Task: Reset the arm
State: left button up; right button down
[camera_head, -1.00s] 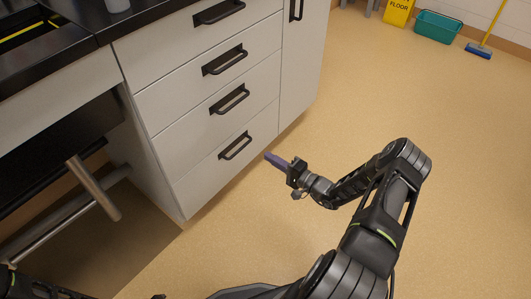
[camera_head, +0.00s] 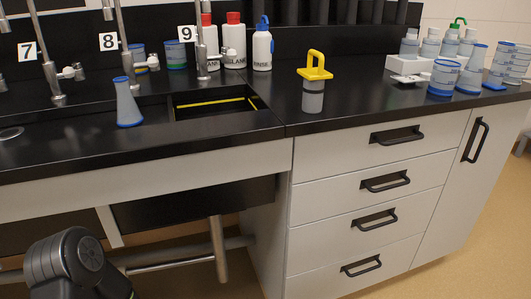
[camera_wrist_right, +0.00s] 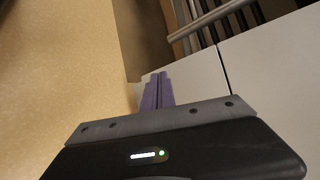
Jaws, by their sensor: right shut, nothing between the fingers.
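My right gripper (camera_wrist_right: 158,90) shows in the right wrist view, its two purple fingers side by side, shut with nothing between them. The pale cabinet front (camera_wrist_right: 190,80) lies beyond the fingertips, and the tan floor is to the left. I cannot tell the exact gap between the fingertips and the cabinet. In the head view a dark rounded arm link of mine (camera_head: 65,260) stands at the lower left. No gripper shows in the head view, and my left gripper is in neither view.
The black counter (camera_head: 230,140) carries a yellow-handled container (camera_head: 314,82), a conical flask (camera_head: 126,103), numbered taps (camera_head: 122,45) and several bottles (camera_head: 262,45). Below are drawers with protruding handles (camera_head: 385,182) and a metal bar (camera_head: 217,250). Open floor (camera_head: 490,230) lies at the right.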

jog(key=s+a+f+n+g+h, duration=0.25)
jog(key=s+a+n+g, duration=0.2)
jog(key=s, duration=0.45)
jog(key=s+a+f+n+g+h, duration=0.25)
jog(key=s+a+g+h, duration=0.2)
jog(key=s, duration=0.55)
pick_arm(q)
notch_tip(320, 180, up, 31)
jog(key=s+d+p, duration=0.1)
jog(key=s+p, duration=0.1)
jog(key=p, duration=2.8)
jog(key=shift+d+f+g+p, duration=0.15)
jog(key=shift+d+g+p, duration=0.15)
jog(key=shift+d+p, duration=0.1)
pick_arm(e)
jog(key=a+r+n, duration=0.1)
jog(key=a+r, duration=0.1)
jog(key=r, duration=1.4)
jog(key=s+a+r+n+t, duration=0.1)
jog(key=r, duration=1.6)
jog(key=shift+s+a+r+t, duration=0.2)
jog(key=shift+s+a+t, duration=0.05)
jog(key=shift+a+t, duration=0.1)
